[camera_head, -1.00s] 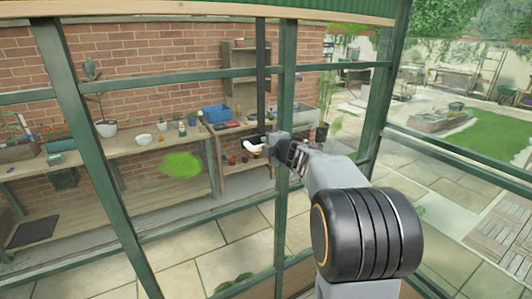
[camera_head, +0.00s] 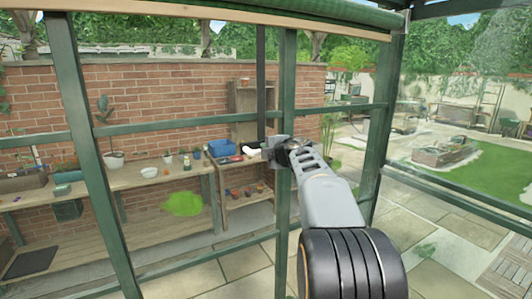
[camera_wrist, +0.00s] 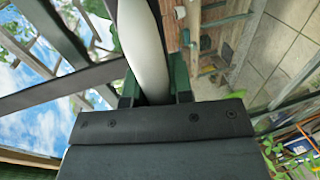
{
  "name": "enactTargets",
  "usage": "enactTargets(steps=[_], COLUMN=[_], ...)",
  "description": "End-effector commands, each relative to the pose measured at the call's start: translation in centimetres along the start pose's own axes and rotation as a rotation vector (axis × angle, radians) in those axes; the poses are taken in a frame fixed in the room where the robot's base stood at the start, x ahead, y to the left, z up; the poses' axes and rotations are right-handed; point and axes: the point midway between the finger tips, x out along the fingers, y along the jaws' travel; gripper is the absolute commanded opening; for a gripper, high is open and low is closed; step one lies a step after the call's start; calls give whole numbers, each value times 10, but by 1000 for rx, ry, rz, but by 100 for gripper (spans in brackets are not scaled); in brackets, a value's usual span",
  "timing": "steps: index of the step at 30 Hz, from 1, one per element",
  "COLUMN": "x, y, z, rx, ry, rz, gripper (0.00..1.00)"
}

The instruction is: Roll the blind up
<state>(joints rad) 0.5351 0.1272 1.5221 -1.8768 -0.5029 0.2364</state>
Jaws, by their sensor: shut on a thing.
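The blind shows as a green roll (camera_head: 335,14) along the top of the head view, above a long tan strip (camera_head: 190,14). A dark upright rod (camera_head: 261,85) runs from just below the strip down to my gripper (camera_head: 272,150). A white handle (camera_head: 252,149) sticks out to the left of the gripper. In the wrist view the white handle (camera_wrist: 146,50) lies between the jaws (camera_wrist: 155,92), and my gripper is shut on it. The joint between rod and handle is hidden by the gripper.
Green frame posts (camera_head: 287,190) and rails stand close around my arm. Beyond them are a wooden bench (camera_head: 150,178) with pots and a blue box (camera_head: 221,148), a brick wall (camera_head: 160,95), and paving. The lawn (camera_head: 465,170) is at right.

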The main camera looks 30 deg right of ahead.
Motion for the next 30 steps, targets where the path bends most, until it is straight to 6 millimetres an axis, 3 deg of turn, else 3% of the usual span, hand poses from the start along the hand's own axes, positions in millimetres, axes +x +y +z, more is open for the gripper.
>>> enactTargets(steps=[3,4,11,22,30], x=[-3,-3,-2,-9,-58], y=[9,9,8,5,4], z=[-1,-1,-1,-1,-1], rx=[-2,-2,-2,-2,-3], ry=[-2,-2,-1,-1,-3], rz=[16,16,14,10,13], gripper=[0,23,45,46,46])
